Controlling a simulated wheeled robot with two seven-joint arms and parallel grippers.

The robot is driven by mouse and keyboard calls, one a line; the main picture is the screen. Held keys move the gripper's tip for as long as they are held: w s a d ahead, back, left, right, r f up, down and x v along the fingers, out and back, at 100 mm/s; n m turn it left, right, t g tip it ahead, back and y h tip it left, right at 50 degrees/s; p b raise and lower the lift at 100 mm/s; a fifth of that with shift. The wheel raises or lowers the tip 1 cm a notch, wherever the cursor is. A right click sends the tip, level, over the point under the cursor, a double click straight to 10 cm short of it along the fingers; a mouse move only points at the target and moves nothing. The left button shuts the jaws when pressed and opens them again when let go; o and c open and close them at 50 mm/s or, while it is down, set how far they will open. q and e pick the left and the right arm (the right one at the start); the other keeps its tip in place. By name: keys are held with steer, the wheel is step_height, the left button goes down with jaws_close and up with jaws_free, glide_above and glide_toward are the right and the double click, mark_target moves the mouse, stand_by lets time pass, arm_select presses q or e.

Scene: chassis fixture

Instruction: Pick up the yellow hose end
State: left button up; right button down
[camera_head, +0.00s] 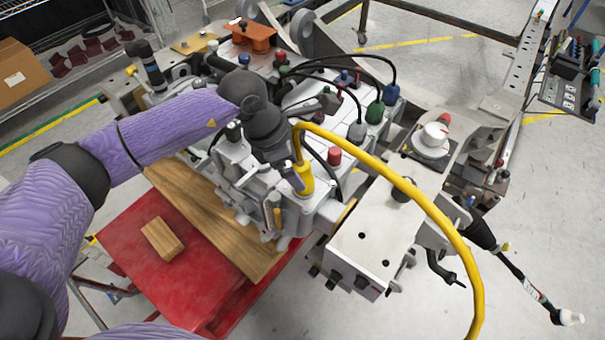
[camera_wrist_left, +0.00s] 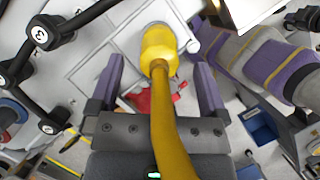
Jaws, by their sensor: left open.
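The yellow hose end (camera_head: 303,180) is a thick collar at the end of a yellow hose, beside the white block of the fixture. It also shows in the left wrist view (camera_wrist_left: 160,47), with its hose (camera_wrist_left: 172,125) running down between my fingers. My left gripper (camera_head: 292,168) is at the hose end in the head view, its fingers partly hidden by the arm. In the left wrist view my left gripper (camera_wrist_left: 158,82) is open, one finger on each side of the hose, with gaps on both sides. My right gripper is not in view.
The hose (camera_head: 430,205) arches right and down across the white fixture box (camera_head: 375,240). Black cables with coloured plugs (camera_head: 375,112) stand behind my gripper. A wooden block (camera_head: 162,240) lies on the red plate (camera_head: 130,275) at the left.

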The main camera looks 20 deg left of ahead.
mark_target(302, 174)
arm_select(q)
steer(key=x, duration=0.3)
steer(key=shift+w+d+f+b, duration=0.1)
steer(key=shift+d+f+b, duration=0.05)
steer(key=shift+f+b, duration=0.2)
jaws_close()
